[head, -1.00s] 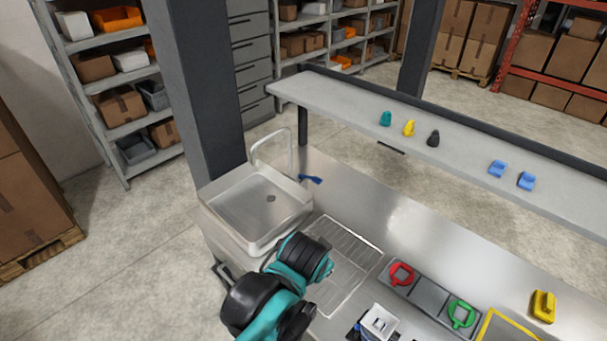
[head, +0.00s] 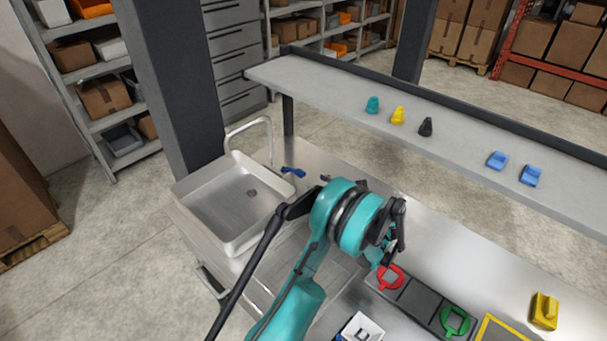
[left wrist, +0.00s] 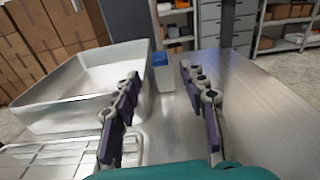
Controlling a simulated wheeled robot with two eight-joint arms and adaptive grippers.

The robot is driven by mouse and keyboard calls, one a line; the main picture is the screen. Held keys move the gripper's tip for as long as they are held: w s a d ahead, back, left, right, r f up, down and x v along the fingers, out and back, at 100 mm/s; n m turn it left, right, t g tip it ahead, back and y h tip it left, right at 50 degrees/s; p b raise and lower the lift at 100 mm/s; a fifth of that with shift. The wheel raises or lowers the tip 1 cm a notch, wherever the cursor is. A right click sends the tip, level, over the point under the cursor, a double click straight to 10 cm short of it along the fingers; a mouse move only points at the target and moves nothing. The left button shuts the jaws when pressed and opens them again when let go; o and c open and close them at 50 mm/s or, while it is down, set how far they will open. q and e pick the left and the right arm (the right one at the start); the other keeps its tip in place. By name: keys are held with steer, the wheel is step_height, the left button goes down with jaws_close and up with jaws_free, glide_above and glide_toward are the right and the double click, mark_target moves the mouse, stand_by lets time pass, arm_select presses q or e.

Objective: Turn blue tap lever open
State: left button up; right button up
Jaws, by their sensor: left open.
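The blue tap lever (head: 293,172) is on the steel counter at the back right of the sink, beside the curved faucet (head: 250,130). In the left wrist view the blue lever (left wrist: 162,60) stands ahead, between the lines of my two fingers and beyond their tips. My left gripper (head: 305,197) is open and empty, a short way from the lever, its dark fingers partly hidden by its teal wrist in the head view. The open fingers of this gripper (left wrist: 160,90) show clearly in the left wrist view. My right gripper is not recognisable in either view.
The sink (head: 225,205) lies left of my arm, its wall near my left finger. A long shelf (head: 460,140) with small coloured items runs behind the counter. A dark tray (head: 415,297) holds red and green rings. The counter right of the lever is clear.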

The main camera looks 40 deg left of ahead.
mark_target(304, 175)
arm_select(q)
steer(key=shift+y, duration=0.3)
steer(key=a, duration=0.5)
steer(key=a+b, duration=0.1)
steer(key=a, duration=0.1)
steer(key=shift+w+a+f, duration=0.25)
steer(key=shift+w+a, duration=0.1)
steer(key=shift+a, duration=0.05)
jaws_close()
